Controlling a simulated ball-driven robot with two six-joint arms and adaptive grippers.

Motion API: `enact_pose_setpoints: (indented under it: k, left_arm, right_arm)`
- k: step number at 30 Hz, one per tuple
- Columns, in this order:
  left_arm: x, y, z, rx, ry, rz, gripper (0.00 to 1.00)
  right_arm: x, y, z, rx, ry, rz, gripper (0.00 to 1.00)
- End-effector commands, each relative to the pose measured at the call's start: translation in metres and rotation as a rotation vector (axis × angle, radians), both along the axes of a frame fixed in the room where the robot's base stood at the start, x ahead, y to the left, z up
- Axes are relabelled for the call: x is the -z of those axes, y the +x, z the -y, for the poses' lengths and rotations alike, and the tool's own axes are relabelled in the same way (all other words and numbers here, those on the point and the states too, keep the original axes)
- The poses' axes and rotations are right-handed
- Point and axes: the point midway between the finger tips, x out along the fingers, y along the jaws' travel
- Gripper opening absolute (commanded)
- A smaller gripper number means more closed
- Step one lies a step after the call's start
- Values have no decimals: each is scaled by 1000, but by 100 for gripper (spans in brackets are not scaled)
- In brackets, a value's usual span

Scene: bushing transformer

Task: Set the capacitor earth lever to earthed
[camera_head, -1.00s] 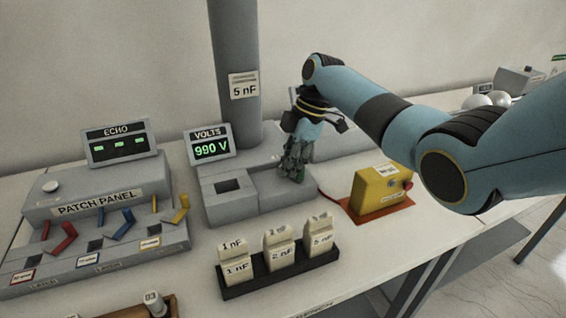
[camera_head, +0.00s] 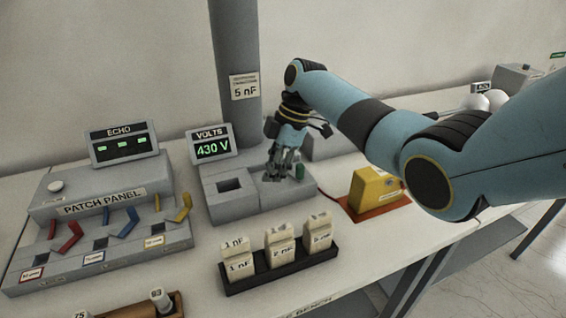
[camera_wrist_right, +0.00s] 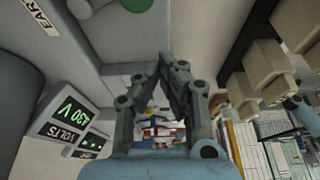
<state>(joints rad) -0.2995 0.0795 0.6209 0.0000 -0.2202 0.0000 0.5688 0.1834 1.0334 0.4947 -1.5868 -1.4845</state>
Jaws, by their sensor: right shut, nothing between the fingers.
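The grey capacitor base (camera_head: 225,209) stands at the foot of the grey column (camera_head: 236,65), labelled 5 nF. A small dark green piece (camera_head: 299,171), perhaps the lever's grip, shows just right of my right gripper (camera_head: 273,177). The rest of the lever is hidden or cannot be made out. My right gripper is shut and empty, pointing down at the right part of the base. In the right wrist view its fingers (camera_wrist_right: 173,62) meet with nothing between them. A label reading "EAR" (camera_wrist_right: 40,14) is partly in that view. My left gripper is not in view.
The VOLTS display (camera_head: 212,148) reads 430 V. The patch panel (camera_head: 100,215) is at left, the yellow box (camera_head: 372,188) at right. A black rack (camera_head: 282,268) of capacitor blocks stands in front. Bare bench lies between rack and base.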

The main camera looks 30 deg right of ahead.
Motion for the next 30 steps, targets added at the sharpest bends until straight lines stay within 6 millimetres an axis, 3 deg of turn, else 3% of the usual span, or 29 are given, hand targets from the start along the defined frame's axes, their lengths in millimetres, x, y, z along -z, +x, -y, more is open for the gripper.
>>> enact_pose_setpoints:
  k: [3,12,18,30]
  left_arm:
    - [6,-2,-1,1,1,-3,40]
    - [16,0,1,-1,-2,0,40]
    - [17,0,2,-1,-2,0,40]
    - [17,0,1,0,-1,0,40]
  right_arm:
    - [-29,3,16,2,-8,11,0]
    - [-80,3,33,2,-5,7,0]
    - [-91,2,36,2,-6,4,0]
    - [-92,2,36,2,-5,4,0]
